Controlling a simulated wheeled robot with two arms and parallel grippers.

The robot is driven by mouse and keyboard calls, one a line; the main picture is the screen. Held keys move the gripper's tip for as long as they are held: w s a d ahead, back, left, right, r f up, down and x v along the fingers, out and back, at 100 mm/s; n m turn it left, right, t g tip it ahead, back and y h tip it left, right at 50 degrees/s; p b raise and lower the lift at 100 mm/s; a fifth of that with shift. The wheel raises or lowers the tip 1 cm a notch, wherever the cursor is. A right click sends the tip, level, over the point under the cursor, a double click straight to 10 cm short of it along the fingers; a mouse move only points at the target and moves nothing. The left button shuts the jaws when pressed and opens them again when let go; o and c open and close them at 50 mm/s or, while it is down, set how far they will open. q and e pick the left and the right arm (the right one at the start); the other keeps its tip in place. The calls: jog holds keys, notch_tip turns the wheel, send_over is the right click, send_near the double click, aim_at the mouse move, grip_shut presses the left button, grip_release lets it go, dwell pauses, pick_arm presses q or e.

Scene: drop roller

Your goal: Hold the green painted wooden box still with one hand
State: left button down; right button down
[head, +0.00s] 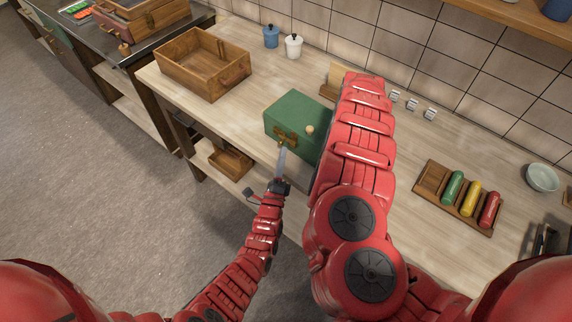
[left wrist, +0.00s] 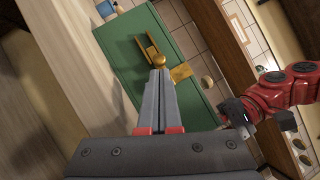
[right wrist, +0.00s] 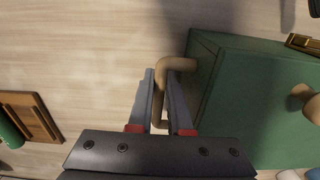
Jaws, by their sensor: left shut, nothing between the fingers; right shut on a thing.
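The green painted wooden box (head: 296,108) stands on the counter, its right part hidden behind my right arm. A brass latch (head: 284,137) and a round wooden knob (head: 310,130) are on it. My left gripper (head: 282,149) is shut and empty, its tips at the latch side. In the left wrist view its fingertips (left wrist: 160,72) are at the brass fittings (left wrist: 152,52); I cannot tell if they touch. My right gripper (right wrist: 160,78) is shut on the box's curved wooden side handle (right wrist: 176,66). In the head view my right arm hides that gripper.
An open wooden box (head: 204,66) stands at the counter's left end. Blue (head: 271,37) and white (head: 293,46) jars stand behind it. A wooden tray (head: 425,183) with green, yellow and red pieces lies at right. A bowl (head: 541,177) is beyond it.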

dwell(0.3)
pick_arm(q)
jog(key=shift+w+a, duration=1.3)
jog(key=shift+a, duration=0.2)
jog(key=s, duration=0.1)
jog(key=s+d+f, duration=0.2)
jog(key=shift+s+d+f, duration=0.1)
jog(key=shift+s, duration=0.2)
jog(key=v, duration=0.9)
jog(key=shift+s, duration=0.15)
